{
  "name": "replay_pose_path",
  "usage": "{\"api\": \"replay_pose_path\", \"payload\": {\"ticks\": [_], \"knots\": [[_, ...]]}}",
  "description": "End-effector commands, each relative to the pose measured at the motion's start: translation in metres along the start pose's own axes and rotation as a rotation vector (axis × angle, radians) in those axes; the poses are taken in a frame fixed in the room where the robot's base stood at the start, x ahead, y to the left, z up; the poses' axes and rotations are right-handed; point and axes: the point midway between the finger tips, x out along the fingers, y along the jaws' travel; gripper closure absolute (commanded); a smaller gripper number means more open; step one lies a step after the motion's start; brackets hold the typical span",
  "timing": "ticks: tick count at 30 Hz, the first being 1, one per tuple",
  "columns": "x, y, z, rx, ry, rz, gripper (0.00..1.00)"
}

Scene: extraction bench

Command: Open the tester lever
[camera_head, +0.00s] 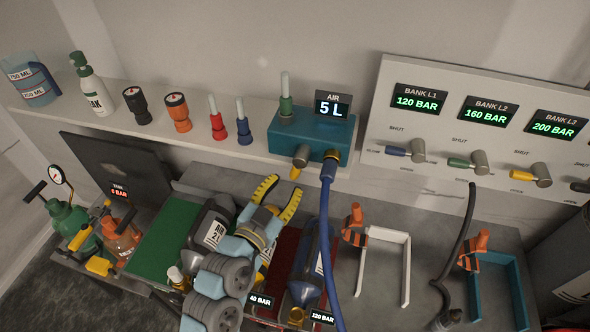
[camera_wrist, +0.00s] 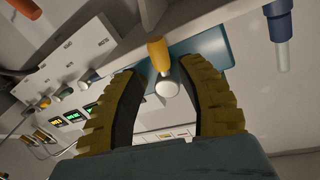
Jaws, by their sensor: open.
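A teal box (camera_head: 300,133) on the shelf carries a display reading AIR 5 L. On its front is a lever with a grey round body (camera_head: 301,155) and a short yellow handle (camera_head: 296,172), which points down in the head view. I take this for the tester lever; no label confirms it. My gripper (camera_head: 280,194) is open below and left of the lever, its yellow-black fingers pointing up at it. In the wrist view the yellow handle (camera_wrist: 158,52) and its pale round body (camera_wrist: 167,88) show between the open fingers (camera_wrist: 163,72). Contact cannot be told.
A blue hose (camera_head: 326,220) hangs from the box, right of my gripper. Below stand a dark canister (camera_head: 211,230) and a blue cylinder (camera_head: 314,255). The bank panel (camera_head: 470,135) with several valve levers is at right. Bottles and coloured connectors line the shelf (camera_head: 190,143).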

Motion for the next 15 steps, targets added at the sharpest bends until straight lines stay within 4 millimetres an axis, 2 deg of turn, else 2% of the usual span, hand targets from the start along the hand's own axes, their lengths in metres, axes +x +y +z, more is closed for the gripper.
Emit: {"api": "replay_pose_path", "payload": {"ticks": [9,15], "knots": [[0.038,0.001,-0.001,-0.001,0.000,0.003,0.61],[0.050,0.001,-0.001,0.000,0.001,0.001,0.61]]}}
